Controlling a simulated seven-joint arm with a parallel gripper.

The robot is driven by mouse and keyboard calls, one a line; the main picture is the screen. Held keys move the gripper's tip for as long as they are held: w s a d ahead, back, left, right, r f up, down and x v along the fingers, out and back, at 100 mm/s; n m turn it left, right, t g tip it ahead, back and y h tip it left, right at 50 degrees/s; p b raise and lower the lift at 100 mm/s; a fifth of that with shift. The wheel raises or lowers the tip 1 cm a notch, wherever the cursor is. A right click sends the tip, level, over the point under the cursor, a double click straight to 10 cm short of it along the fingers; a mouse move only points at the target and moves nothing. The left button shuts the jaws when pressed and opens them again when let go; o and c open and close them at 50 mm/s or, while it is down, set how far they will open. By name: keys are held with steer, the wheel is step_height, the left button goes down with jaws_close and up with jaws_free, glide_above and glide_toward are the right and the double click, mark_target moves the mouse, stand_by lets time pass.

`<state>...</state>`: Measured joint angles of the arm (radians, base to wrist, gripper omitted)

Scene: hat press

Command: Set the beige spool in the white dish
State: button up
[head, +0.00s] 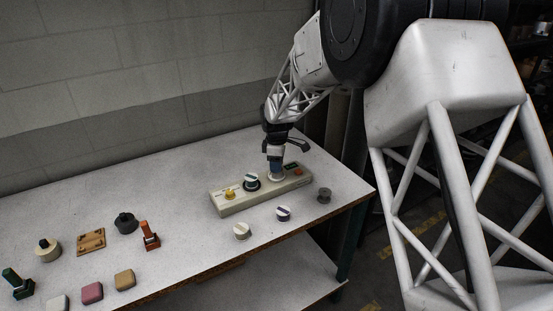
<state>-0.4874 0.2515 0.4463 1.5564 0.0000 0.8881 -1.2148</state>
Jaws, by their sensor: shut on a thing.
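My gripper (275,165) points down over the right part of a long beige panel box (236,206). It is shut on a small whitish round piece (277,177) at the panel's top; the fingers hide much of it, and I cannot tell whether it is the beige spool or touches the panel. A small beige round piece (242,231) stands on the table in front of the panel. A white round piece with a purple bar (283,213) stands to its right. No white dish can be made out for certain.
The panel carries a yellow knob (230,194) and a dark knob with a pale bar (251,182). Several other pieces, including an orange-red one (150,236), stand at left. The table (180,195) is clear behind them.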

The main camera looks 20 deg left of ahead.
steer(key=shift+f, duration=0.7)
steer(key=shift+f, duration=0.6)
stand_by(1.4)
steer(key=o, duration=1)
steer(key=shift+r, duration=3.9)
